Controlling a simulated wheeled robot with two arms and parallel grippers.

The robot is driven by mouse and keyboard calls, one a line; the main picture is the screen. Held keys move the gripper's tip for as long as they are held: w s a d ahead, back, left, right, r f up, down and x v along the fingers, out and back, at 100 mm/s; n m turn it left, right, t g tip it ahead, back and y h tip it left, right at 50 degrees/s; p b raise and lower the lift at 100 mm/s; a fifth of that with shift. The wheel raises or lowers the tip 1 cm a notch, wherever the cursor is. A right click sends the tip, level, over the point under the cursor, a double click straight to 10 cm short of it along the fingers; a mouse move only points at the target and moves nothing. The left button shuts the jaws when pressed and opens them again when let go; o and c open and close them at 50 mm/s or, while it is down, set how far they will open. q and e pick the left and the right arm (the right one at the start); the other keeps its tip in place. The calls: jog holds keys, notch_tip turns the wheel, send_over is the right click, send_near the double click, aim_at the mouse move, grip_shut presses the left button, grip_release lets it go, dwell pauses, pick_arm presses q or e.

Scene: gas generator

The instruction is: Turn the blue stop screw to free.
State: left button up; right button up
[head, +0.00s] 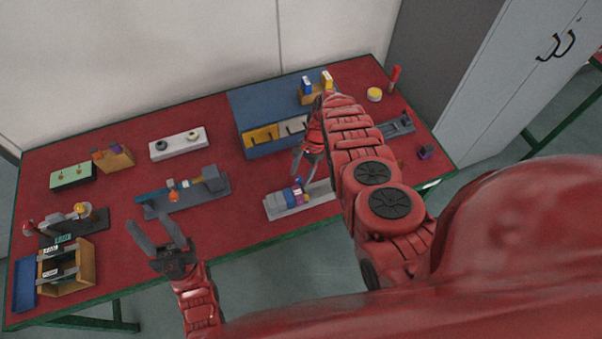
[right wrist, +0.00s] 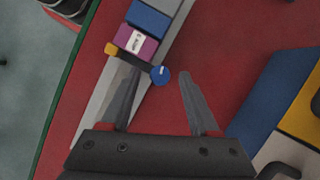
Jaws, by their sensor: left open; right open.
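The blue stop screw (right wrist: 160,75) shows in the right wrist view as a round blue knob with a white mark, on a grey rail unit (right wrist: 172,56). A purple block with a white label (right wrist: 134,42) and a yellow part (right wrist: 111,49) sit beside it. My right gripper (right wrist: 157,72) is open, its fingertips on either side of the screw in the picture; I cannot tell whether they touch it. In the head view my right gripper (head: 306,158) is above the grey unit (head: 285,204). My left gripper (head: 147,221) is open and empty over the table's front left.
A blue box with yellow and white compartments (head: 262,108) stands behind the unit, close to my right arm. A grey fixture with a blue bar (head: 190,193) lies left of it. A wooden box (head: 78,278) is at the front left. Red table (head: 115,186) is bare between items.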

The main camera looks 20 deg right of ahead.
grip_shut()
jog(key=shift+f, duration=0.1)
